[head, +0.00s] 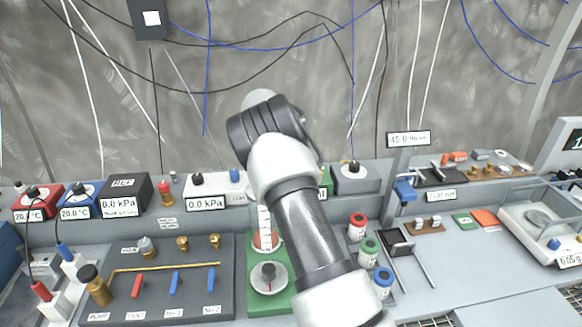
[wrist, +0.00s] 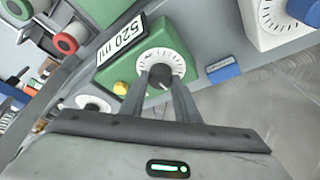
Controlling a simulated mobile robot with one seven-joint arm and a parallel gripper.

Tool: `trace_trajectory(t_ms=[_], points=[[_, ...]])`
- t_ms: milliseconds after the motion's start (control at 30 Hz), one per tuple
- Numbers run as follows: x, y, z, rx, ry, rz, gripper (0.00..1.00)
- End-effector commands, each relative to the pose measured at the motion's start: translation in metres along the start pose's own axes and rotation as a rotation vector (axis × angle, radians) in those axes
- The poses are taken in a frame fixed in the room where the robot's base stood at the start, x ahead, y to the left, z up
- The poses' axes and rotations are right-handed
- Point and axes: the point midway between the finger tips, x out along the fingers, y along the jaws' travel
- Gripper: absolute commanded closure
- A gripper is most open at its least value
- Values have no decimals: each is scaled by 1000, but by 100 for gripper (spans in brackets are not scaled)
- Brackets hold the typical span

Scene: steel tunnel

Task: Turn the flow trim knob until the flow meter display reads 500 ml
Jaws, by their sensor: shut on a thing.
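The flow meter is a green box (wrist: 112,72), with a white display (wrist: 122,38) that reads 520 ml, seen tilted in the wrist view. The flow trim knob (wrist: 159,83) is dark and sits at the centre of a white dial with tick marks. My gripper (wrist: 161,82) is shut on the knob, with one finger on each side of it. In the head view my arm hides the gripper and the knob, and only a sliver of the green box (head: 326,182) shows beside the arm.
A yellow button (wrist: 120,88) is on the green box near the dial. A grey box with a dial (head: 354,177) stands to the right of the arm. Red, green and blue capped jars (head: 369,250) stand on the bench. A pipe board (head: 160,285) lies at the left.

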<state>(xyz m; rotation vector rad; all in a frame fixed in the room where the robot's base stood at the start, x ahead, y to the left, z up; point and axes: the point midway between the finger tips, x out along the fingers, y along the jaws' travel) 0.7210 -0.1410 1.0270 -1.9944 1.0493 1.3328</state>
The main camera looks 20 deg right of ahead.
Motion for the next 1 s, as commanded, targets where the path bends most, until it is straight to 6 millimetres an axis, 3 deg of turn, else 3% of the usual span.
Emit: trace_trajectory(t_ms=[267,1000], points=[[2,2,0,-117,0,-52,94],[1,6,-3,-723,-1,-303,94]])
